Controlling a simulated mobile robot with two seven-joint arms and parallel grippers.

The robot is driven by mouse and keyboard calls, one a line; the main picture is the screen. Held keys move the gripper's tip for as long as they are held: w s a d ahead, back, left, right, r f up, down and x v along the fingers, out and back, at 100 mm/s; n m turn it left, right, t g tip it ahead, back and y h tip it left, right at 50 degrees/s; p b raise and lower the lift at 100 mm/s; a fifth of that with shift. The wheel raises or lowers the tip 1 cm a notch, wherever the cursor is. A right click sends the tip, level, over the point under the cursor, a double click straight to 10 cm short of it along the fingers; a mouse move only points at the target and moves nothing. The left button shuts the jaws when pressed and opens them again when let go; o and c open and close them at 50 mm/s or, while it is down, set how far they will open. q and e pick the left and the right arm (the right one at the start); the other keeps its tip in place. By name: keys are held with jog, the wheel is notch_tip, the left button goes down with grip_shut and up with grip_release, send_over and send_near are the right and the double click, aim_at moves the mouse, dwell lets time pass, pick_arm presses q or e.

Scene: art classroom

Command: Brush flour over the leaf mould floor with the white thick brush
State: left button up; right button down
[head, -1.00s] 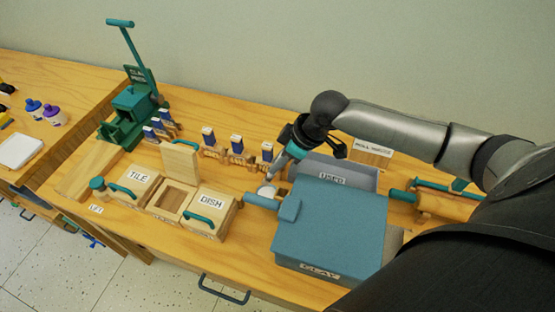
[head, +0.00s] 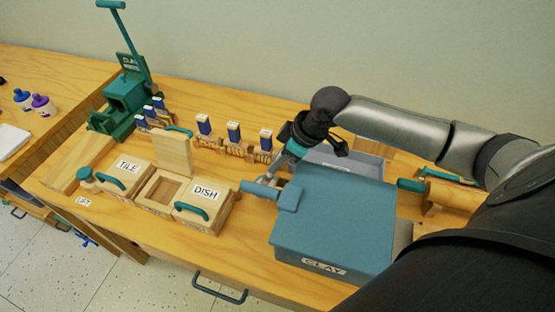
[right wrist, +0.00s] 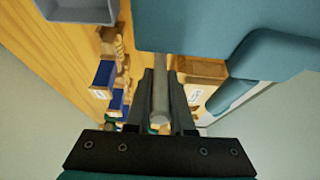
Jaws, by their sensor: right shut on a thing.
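My right gripper (head: 268,181) is beside the clay box, low over the table and right of the DISH mould. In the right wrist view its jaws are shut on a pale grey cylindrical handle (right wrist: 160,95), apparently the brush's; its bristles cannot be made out. The middle mould (head: 151,204) stands between the TILE mould (head: 128,168) and the DISH mould (head: 206,192). It is open, with a square recess and its lid (head: 173,153) upright behind; its name cannot be read. No flour is clearly seen. My left gripper is not in view.
The blue clay box (head: 335,225) stands close to my right gripper, with a grey tray (head: 345,160) behind it. Several blue-and-white packets (head: 233,131) on wooden stands line the back. A green press (head: 124,92) stands back left. Bare tabletop lies in front of the moulds.

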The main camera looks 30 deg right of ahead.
jog(key=shift+f, duration=0.55)
dwell(0.7)
jog(key=shift+s+f+p, duration=0.15)
jog(key=shift+p, duration=0.15)
dwell(2.0)
notch_tip(320, 180, up, 7)
jog(key=p, duration=0.8)
jog(key=shift+p, duration=0.3)
dwell(0.5)
jog(key=shift+r, duration=0.4)
notch_tip(320, 180, up, 14)
jog(key=p, duration=1.2)
jog(key=a+f+m+t+h+b, duration=0.1)
jog(key=a+f+m+h+b, duration=0.2)
jog(key=b, duration=1.9)
jog(key=a+m, duration=0.4)
jog(key=m, duration=0.1)
jog(key=shift+w+a+f+b, duration=0.35)
jog(key=shift+a+f, duration=0.05)
